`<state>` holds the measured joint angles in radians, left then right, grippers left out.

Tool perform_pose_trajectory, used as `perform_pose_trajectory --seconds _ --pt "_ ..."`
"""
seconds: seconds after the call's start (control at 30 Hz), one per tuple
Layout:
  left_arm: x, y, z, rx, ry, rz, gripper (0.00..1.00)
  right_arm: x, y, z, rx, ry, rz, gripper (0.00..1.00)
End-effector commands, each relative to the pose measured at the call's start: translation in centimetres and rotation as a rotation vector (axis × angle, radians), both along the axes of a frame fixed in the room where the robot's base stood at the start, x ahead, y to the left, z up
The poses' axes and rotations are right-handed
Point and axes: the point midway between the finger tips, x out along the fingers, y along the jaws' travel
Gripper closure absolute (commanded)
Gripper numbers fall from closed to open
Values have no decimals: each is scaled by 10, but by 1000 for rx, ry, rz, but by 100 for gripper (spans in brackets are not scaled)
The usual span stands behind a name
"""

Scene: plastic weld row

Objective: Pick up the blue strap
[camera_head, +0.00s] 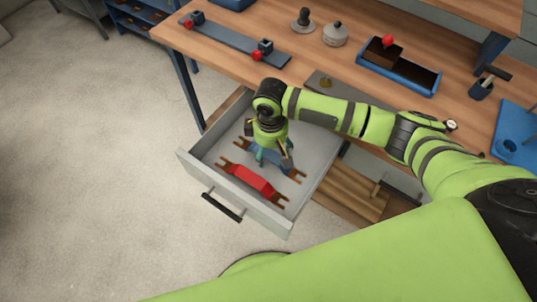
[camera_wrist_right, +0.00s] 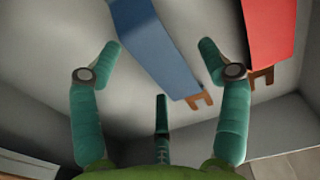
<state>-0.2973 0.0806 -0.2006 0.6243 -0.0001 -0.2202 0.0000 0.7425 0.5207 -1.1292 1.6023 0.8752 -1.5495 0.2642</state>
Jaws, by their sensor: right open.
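The blue strap (camera_head: 281,166) with brown forked ends lies in the open grey drawer (camera_head: 205,170). My right gripper (camera_head: 275,158) is over the strap, reaching down into the drawer from above, and partly hides its middle. In the right wrist view the blue strap (camera_wrist_right: 160,48) runs slantwise between the spread teal fingers of the open gripper (camera_wrist_right: 161,50). The fingers show no grip on it. One brown end of the strap points towards the lower right there. My left gripper is not in view.
A red strap (camera_head: 250,181) with brown ends lies beside the blue one, nearer the drawer's front; it also shows in the wrist view (camera_wrist_right: 270,30). The drawer walls stand around both. The wooden bench top (camera_head: 225,70) is above and behind, with a blue tray (camera_head: 400,78) and fixtures.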

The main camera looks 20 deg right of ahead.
Motion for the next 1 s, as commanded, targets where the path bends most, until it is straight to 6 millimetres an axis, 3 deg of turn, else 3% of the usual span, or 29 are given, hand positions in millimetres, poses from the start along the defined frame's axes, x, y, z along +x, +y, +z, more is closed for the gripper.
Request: perform_pose_trajectory --seconds 0.17,0.2,0.33,0.37,0.77,1.0 --pt "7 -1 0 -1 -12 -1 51 0 0 0 1 -1 1 24" --pt "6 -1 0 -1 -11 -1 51 0 0 0 1 -1 1 28" --pt "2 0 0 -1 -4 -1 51 0 0 0 1 -1 1 80" --pt "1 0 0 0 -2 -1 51 0 0 0 1 -1 1 86" --pt "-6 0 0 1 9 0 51 1 0 4 1 -2 1 87" --pt "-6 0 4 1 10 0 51 2 1 45 3 -5 1 87"
